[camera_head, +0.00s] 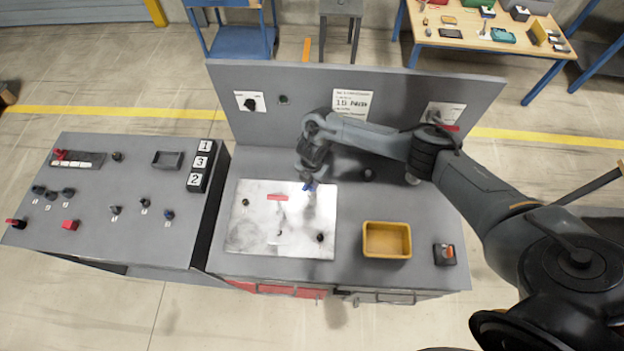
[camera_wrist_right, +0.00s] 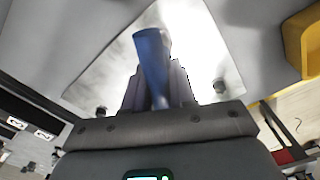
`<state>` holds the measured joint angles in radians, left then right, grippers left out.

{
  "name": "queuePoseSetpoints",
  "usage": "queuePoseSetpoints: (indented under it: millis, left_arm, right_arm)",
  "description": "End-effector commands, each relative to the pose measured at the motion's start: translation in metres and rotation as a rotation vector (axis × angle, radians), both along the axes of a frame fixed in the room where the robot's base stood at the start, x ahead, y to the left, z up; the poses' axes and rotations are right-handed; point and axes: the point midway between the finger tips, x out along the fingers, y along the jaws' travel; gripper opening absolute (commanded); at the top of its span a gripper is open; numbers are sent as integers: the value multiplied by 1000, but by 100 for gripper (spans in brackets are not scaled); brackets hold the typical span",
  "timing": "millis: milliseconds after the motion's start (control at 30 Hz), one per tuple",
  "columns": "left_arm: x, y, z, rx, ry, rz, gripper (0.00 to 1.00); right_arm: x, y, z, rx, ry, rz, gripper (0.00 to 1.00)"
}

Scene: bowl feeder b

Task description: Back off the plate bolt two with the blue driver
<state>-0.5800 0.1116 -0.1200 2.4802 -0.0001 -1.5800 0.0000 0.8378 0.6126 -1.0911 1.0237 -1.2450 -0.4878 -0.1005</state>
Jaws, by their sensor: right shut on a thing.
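The pale metal plate (camera_head: 255,235) lies on the grey bench, and part of it also shows in the right wrist view (camera_wrist_right: 205,45). Dark bolt heads stand on it, one near the left edge (camera_head: 246,202) and one at the lower right (camera_head: 320,238). I cannot read which is bolt two. My right gripper (camera_head: 308,177) is over the plate's upper right corner, shut on the blue driver (camera_head: 309,187). In the right wrist view the blue driver (camera_wrist_right: 152,62) stands between the fingers. Its tip is hidden, so contact with a bolt cannot be told. My left gripper is out of view.
A yellow bin (camera_head: 386,255) stands right of the plate, with a switch box (camera_head: 444,254) beyond it. A grey back panel (camera_head: 300,100) rises behind the bench. A side table (camera_head: 120,170) with knobs and numbered blocks stands at left.

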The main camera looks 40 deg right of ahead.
Motion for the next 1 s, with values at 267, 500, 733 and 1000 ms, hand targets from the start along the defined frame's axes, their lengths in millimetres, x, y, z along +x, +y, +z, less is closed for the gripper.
queuePoseSetpoints:
  millis: [267,500,733,1000]
  left_arm:
    - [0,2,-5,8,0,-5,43]
    - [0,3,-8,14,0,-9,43]
    - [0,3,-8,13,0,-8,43]
    - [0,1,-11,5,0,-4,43]
  right_arm:
    - [1,0,-6,0,-1,0,0]
    - [1,0,-9,0,-1,0,0]
    - [1,0,-9,0,-1,0,0]
    - [1,0,-10,1,-2,31,0]
